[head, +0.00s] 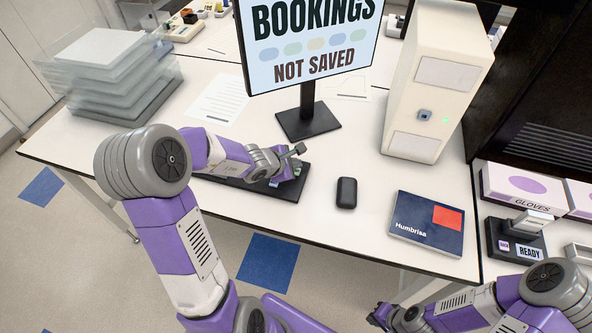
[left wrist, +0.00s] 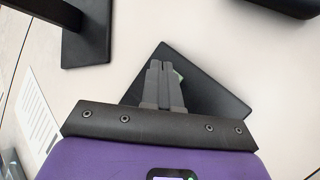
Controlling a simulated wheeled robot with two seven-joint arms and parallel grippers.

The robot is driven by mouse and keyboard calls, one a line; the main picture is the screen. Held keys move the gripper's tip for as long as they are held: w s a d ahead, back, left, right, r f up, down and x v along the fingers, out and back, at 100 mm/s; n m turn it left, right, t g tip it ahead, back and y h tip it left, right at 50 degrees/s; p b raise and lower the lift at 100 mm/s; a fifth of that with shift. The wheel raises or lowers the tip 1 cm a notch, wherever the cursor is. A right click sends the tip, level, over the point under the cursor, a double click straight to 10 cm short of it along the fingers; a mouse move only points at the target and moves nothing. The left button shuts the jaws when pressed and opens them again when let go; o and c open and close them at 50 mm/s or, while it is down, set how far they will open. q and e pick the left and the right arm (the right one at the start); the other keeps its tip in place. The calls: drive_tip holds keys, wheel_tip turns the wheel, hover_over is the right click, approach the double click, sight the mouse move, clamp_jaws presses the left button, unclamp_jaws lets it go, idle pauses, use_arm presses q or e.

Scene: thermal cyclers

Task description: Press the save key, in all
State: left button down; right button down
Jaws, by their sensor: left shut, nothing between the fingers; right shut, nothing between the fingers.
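A flat black key pad (head: 240,187) lies on the white table in front of the monitor, largely covered by my left arm in the head view. It also shows in the left wrist view (left wrist: 215,100), with a small pale green key (left wrist: 178,75) partly hidden behind the fingers. My left gripper (head: 276,181) is shut and empty, over the pad; whether it touches a key I cannot tell. Its closed fingers also show in the left wrist view (left wrist: 160,66). The monitor (head: 310,48) reads "BOOKINGS NOT SAVED". My right gripper (head: 379,317) is shut and empty, low in front of the table.
A black mouse (head: 346,192) and a dark blue Humbrisa book (head: 427,222) lie right of the pad. A cream computer tower (head: 436,75) stands behind them. Stacked trays (head: 110,75) are at the left. A glove box (head: 525,190) and a "READY" device (head: 515,240) are at the right.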

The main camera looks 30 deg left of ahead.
use_arm(q)
drive_tip(key=shift+f, duration=0.1)
idle(0.8)
drive_tip(key=shift+f+b, duration=0.35)
drive_tip(key=shift+b, duration=0.25)
drive_tip(key=shift+f+b, duration=0.4)
drive_tip(key=shift+b, duration=0.05)
idle(0.4)
idle(0.3)
drive_tip(key=shift+r+p, duration=0.65)
drive_tip(key=shift+r, duration=0.2)
wheel_tip(320, 180, up, 5)
drive_tip(key=p, duration=0.4)
drive_tip(key=shift+p, duration=0.35)
